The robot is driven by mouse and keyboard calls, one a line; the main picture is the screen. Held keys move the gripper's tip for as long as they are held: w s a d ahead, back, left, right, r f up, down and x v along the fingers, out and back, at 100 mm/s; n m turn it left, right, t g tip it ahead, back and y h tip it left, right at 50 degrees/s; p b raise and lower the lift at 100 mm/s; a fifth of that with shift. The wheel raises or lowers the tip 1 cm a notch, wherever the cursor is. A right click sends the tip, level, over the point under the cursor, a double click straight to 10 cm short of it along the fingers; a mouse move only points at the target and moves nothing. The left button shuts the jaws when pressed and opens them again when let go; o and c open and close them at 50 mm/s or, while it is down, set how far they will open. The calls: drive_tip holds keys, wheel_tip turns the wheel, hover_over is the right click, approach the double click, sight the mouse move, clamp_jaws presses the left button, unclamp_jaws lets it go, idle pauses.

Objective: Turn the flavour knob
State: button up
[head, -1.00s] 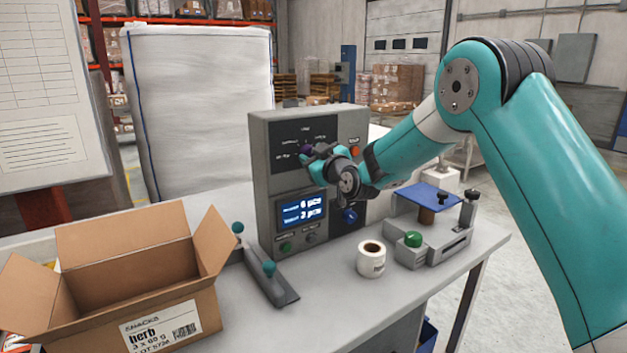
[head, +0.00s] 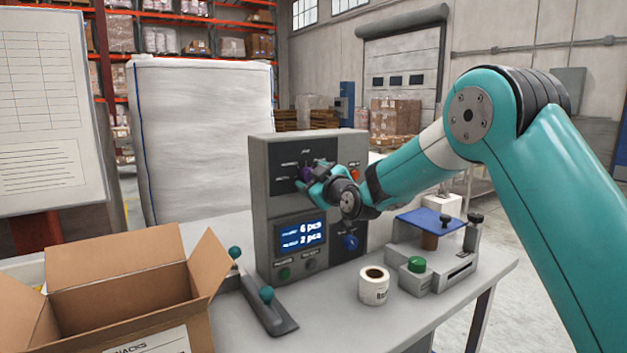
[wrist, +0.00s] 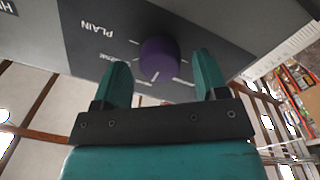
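The flavour knob is a purple round knob (wrist: 158,57) on the dark upper panel of a grey control box (head: 262,205). It also shows in the head view (head: 306,172), partly behind my gripper (head: 319,184). In the wrist view my gripper (wrist: 161,62) has its two teal fingers apart, one on each side of the knob, with a narrow gap showing on both sides. Printed marks surround the knob; "PLAIN" is readable, and other labels are cut off or hidden. The knob's pointer setting is unclear.
An orange-red button (head: 355,174) and a blue knob (head: 351,243) sit on the same box, near my wrist. A label roll (head: 374,287), a small device with a blue plate (head: 425,219) and an open carton (head: 120,295) stand around it.

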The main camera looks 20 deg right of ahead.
drive_tip(key=b+v, duration=0.6)
drive_tip(key=v, duration=1.1)
drive_tip(key=shift+s, duration=0.25)
drive_tip(key=shift+d+f, duration=0.1)
drive_tip(key=s+a+f+g+y+p, duration=0.2)
drive_tip(key=s+a+g+y+p, duration=0.15)
drive_tip(key=s+a+g, duration=0.75)
drive_tip(key=s+f+m+g+h+p, duration=0.1)
drive_tip(key=s+g+h+p, duration=0.1)
drive_tip(key=s, duration=0.8)
drive_tip(key=s+d+f+m+g+h+p, duration=0.1)
drive_tip(key=s+g, duration=0.3)
drive_tip(key=s, duration=0.7)
drive_tip(key=shift+d+f+m+g+h+p, duration=0.3)
drive_tip(key=shift+f+m+h+p, duration=0.2)
drive_tip(key=shift+h+p, duration=0.15)
